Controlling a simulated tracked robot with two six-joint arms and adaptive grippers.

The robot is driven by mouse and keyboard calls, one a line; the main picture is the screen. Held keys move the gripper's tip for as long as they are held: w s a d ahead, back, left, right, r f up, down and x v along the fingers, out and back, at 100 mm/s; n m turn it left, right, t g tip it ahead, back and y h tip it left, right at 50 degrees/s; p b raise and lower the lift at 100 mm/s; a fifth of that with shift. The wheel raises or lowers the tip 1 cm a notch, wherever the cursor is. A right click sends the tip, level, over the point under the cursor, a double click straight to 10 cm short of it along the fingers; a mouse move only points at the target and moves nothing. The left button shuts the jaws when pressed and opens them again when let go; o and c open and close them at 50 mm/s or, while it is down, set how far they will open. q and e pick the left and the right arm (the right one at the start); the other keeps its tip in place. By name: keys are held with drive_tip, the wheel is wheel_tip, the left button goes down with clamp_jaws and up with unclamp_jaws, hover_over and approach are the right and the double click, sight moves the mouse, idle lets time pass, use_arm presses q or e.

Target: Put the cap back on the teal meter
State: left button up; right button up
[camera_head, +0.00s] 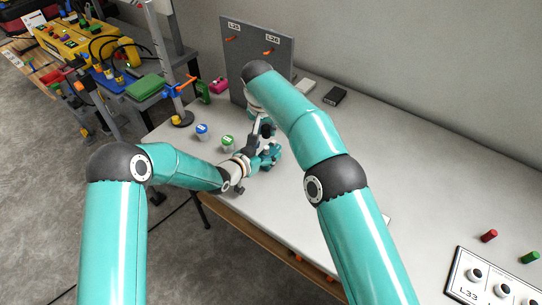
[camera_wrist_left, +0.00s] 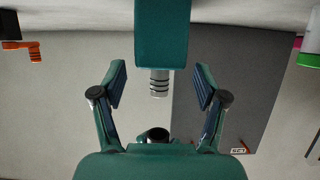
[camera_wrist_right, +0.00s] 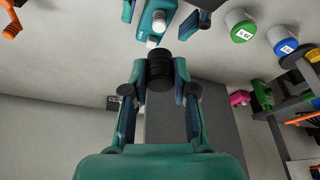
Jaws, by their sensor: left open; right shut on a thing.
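The teal meter (camera_wrist_left: 163,35) comes in from the top of the left wrist view, with its grey threaded end (camera_wrist_left: 159,82) bare. My left gripper (camera_wrist_left: 160,82) is open, its fingers on either side of that end with gaps. My right gripper (camera_wrist_right: 158,78) is shut on a black ribbed cap (camera_wrist_right: 160,72). The cap is just below the meter (camera_wrist_right: 155,14) in the right wrist view; whether they touch I cannot tell. In the head view, my left gripper (camera_head: 262,161) and right gripper (camera_head: 267,132) are close together, largely hiding the meter.
A blue-lidded pot (camera_head: 201,131) and a green-lidded pot (camera_head: 227,143) stand left of the grippers. A grey upright panel (camera_head: 257,50) stands behind them. A black box (camera_head: 334,96) lies at the back. The white table (camera_head: 420,190) is mostly clear to the right.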

use_arm(q)
drive_tip(key=shift+w+d+f, duration=0.1)
drive_tip(key=shift+w+d, duration=0.1)
drive_tip(key=shift+w, duration=0.05)
drive_tip(key=shift+c, duration=0.2)
clamp_jaws()
